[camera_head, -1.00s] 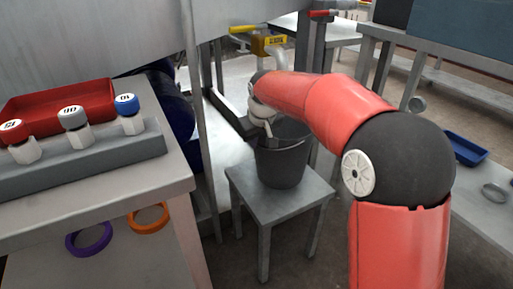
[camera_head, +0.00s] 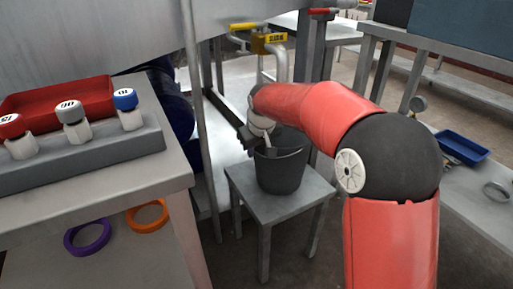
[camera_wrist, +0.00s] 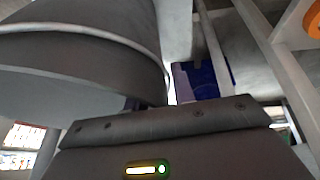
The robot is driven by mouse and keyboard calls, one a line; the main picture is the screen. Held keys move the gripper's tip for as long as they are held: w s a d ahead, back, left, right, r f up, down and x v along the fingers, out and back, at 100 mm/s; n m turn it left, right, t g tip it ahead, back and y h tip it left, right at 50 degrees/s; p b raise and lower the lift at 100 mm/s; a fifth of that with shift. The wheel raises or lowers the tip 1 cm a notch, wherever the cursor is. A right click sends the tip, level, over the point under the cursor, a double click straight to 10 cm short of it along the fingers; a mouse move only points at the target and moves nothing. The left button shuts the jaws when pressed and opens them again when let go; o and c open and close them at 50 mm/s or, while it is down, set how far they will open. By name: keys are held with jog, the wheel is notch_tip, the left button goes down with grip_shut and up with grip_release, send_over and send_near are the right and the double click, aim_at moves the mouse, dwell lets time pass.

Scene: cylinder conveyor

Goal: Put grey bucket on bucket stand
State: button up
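The dark grey bucket (camera_head: 279,170) stands upright on the small square metal stand (camera_head: 290,205) in the middle of the head view. My gripper (camera_head: 248,142) is at the bucket's upper left rim, partly hidden by my wrist. I cannot tell whether it touches the rim. In the wrist view the bucket (camera_wrist: 75,60) fills the upper left, close to my gripper's dark body. The fingertips do not show clearly there, so their opening is unclear.
A metal table (camera_head: 170,190) at the left holds a red tray (camera_head: 95,98) and a grey rack with capped bottles. A yellow-handled valve (camera_head: 268,42) and pipe are behind the bucket. A blue tray (camera_head: 462,148) lies on the right bench.

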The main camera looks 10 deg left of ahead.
jog(key=p+v, duration=0.2)
jog(key=v, duration=1)
jog(key=shift+r, duration=0.2)
jog(key=s+d+r+m+h, duration=0.1)
jog(key=s+d+m, duration=0.3)
jog(key=s+d, duration=1.05)
jog(key=s+d+f+m, duration=0.1)
jog(key=s+d+f, duration=0.2)
jog(key=s, duration=0.4)
jog(key=s+d+f+m+t, duration=0.1)
jog(key=s+d+f+m, duration=0.1)
jog(key=s, duration=0.5)
notch_tip(320, 180, down, 2)
jog(key=shift+s+d+f+h, duration=0.1)
jog(key=shift+s+d+h, duration=0.2)
jog(key=shift+d, duration=0.15)
